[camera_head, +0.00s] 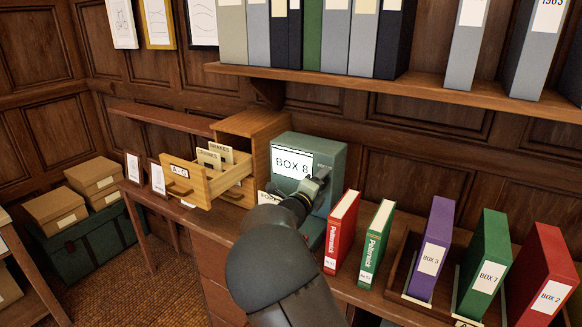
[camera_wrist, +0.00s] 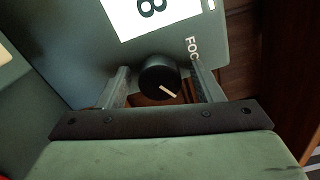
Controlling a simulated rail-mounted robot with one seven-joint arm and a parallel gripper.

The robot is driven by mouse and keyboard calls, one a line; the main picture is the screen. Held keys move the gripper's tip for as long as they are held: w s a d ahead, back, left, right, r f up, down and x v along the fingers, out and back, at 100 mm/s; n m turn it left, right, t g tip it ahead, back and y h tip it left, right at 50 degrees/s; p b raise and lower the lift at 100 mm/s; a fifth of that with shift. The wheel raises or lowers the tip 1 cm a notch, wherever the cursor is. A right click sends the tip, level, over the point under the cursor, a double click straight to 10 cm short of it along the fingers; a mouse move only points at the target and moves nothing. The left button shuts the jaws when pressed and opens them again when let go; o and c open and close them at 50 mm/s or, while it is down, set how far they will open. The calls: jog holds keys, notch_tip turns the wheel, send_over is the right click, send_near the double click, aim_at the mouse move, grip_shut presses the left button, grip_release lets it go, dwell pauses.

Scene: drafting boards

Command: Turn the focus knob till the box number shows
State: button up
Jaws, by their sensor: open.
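A green-grey viewer (camera_head: 335,158) stands on the desk, and its lit white screen (camera_head: 293,163) reads "BOX 8" in sharp letters. Part of the screen, with the figure 8, also shows in the wrist view (camera_wrist: 150,14). My gripper (camera_head: 318,183) is at the viewer's front. In the wrist view its two fingers are apart, one on each side of the knob; I cannot tell whether they touch it.
A wooden card drawer (camera_head: 208,186) stands pulled out left of the viewer. Red (camera_head: 341,232) and green (camera_head: 376,241) books stand close to the right of my arm. Purple, green and red box files stand further right. A shelf (camera_head: 400,88) of binders is above.

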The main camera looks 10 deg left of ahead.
jog(key=p+v, duration=0.2)
jog(key=v, duration=0.7)
